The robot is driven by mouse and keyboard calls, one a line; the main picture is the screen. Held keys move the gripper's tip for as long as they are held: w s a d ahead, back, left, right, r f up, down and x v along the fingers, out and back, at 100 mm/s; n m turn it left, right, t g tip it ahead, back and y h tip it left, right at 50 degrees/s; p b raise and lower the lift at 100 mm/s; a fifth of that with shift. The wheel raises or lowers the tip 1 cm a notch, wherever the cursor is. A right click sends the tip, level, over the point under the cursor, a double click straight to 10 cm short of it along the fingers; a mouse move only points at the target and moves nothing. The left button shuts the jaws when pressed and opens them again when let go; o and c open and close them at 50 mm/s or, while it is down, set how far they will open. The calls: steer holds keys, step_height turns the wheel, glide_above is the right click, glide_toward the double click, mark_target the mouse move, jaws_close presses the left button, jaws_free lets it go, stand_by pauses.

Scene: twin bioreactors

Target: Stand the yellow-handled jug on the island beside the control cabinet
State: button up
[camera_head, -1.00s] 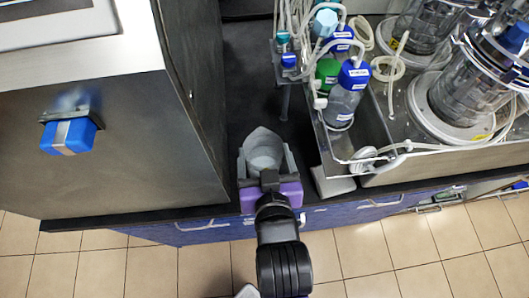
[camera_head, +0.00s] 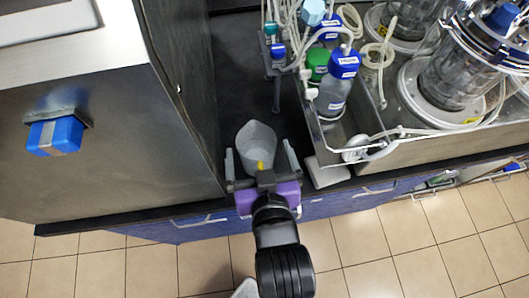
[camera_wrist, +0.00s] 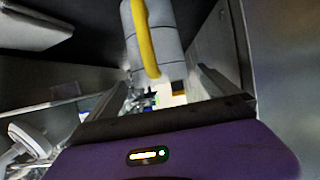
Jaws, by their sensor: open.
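The jug (camera_head: 257,146) is a grey, cup-shaped vessel on the dark island top (camera_head: 236,78), between the control cabinet (camera_head: 85,115) and the bottle tray. Its yellow handle (camera_head: 260,165) faces my gripper. In the wrist view the jug (camera_wrist: 170,45) shows grey with its yellow handle (camera_wrist: 146,40) running down its near side. My gripper (camera_head: 260,158) is open, its fingers spread on both sides of the jug with visible gaps. The purple palm is behind the handle. The jug seems to lean away from my gripper; its base contact is not clear.
A metal tray (camera_head: 345,160) with capped bottles (camera_head: 334,92) and loose tubing is close on the right. Glass bioreactors (camera_head: 455,70) stand further right. The cabinet's blue latch (camera_head: 55,136) sticks out. Dark counter is free beyond the jug.

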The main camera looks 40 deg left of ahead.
steer(key=v, duration=1)
steer(key=shift+b, duration=0.35)
steer(key=s+d+f+m+t+h, duration=0.1)
steer(key=d+f+m+t+h, duration=0.2)
steer(key=d, duration=0.9)
steer(key=s+d+f+m+t+h, duration=0.2)
steer(key=d+m+h, duration=0.2)
steer(key=d, duration=0.8)
steer(key=s+d+r+m+t+h, duration=0.1)
steer(key=s+d+r+m+h, duration=0.1)
steer(key=s+d, duration=0.4)
steer(key=shift+s+d+r+m+h, duration=0.3)
steer(key=shift+m+h, duration=0.2)
steer(key=shift+h, duration=0.2)
